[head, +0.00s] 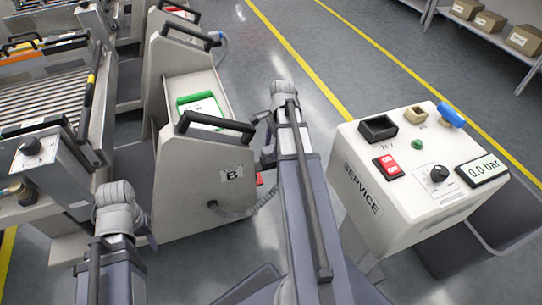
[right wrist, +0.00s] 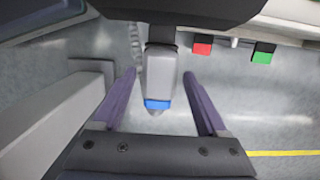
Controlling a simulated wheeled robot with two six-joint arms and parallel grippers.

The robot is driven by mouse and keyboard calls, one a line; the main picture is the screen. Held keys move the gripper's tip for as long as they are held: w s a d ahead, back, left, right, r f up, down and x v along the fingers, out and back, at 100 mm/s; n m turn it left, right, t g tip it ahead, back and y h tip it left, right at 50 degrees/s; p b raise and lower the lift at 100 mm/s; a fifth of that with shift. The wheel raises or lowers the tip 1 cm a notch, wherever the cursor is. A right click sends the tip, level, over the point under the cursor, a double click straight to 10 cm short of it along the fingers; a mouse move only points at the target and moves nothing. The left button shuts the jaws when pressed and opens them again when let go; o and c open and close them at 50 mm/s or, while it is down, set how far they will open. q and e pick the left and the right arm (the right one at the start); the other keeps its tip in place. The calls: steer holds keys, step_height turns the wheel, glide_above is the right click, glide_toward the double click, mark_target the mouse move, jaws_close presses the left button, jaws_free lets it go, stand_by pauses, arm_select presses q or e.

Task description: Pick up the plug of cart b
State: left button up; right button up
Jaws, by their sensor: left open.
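Cart b (head: 190,185) is the pale cart marked "B" in the head view. A coiled cable (head: 240,212) hangs at its lower side. In the right wrist view the plug (right wrist: 160,75) is a grey block with a blue band at its near end. My right gripper (right wrist: 160,73) is open, with one finger on each side of the plug and a gap on both sides. In the head view it is largely hidden behind my right arm, beside the cart. My left gripper (head: 148,234) is low at the left, apart from the cart; its fingers are hardly visible.
A service station (head: 405,180) with a gauge, switches and a blue fitting stands at the right. Other trolleys crowd the left.

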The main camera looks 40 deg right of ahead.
jaws_close()
stand_by(0.4)
